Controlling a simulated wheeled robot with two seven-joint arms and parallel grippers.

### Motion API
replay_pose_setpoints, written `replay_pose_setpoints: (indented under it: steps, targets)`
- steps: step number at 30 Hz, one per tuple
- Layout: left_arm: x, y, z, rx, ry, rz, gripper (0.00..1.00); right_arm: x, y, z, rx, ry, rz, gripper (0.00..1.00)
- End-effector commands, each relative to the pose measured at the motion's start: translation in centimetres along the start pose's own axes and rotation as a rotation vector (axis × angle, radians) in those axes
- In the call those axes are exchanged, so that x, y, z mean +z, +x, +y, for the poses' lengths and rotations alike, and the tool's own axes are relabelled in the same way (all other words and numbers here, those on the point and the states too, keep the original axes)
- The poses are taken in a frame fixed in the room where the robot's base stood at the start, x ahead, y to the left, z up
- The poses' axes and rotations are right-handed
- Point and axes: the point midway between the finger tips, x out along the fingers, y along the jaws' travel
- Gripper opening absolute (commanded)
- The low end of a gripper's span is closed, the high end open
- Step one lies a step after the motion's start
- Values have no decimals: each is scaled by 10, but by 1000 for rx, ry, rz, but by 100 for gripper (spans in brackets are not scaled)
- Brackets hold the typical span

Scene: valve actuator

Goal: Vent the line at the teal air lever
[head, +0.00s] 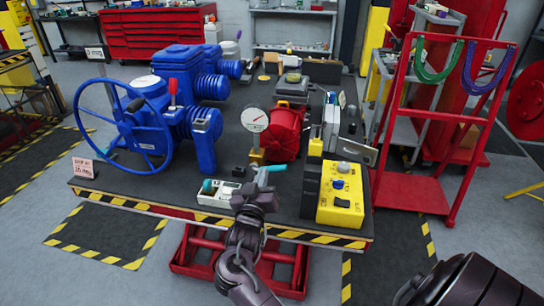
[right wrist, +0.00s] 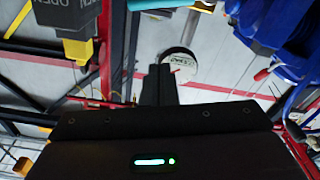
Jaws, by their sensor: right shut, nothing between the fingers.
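The teal air lever (head: 268,170) sits low in front of the pressure gauge (head: 254,120), by a brass fitting (head: 256,156) on the dark bench top. My right gripper (head: 256,190) is just in front of the lever, shut and empty. Its fingers partly cover the lever's near end, and I cannot tell whether they touch it. My left gripper is not in view.
A large blue valve actuator with a handwheel (head: 122,125) fills the left of the bench. A white box with a teal knob (head: 207,186) is left of my gripper. A yellow control box (head: 341,193) and a red housing (head: 280,134) stand to the right.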

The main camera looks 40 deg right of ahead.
Motion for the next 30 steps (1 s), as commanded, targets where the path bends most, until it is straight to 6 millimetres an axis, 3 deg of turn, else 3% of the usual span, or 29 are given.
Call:
replay_pose_setpoints:
  steps: [5, 16, 24, 30]
  targets:
    - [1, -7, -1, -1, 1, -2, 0, -1, 21, 1, 2, -3, -3, 0]
    - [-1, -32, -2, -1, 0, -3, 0, -2, 99, 1, 3, -3, -3, 0]
    - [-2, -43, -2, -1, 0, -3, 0, 34, 87, 0, 1, -2, -5, 0]
    - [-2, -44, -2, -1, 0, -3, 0, 40, 84, 0, 1, -1, -3, 0]
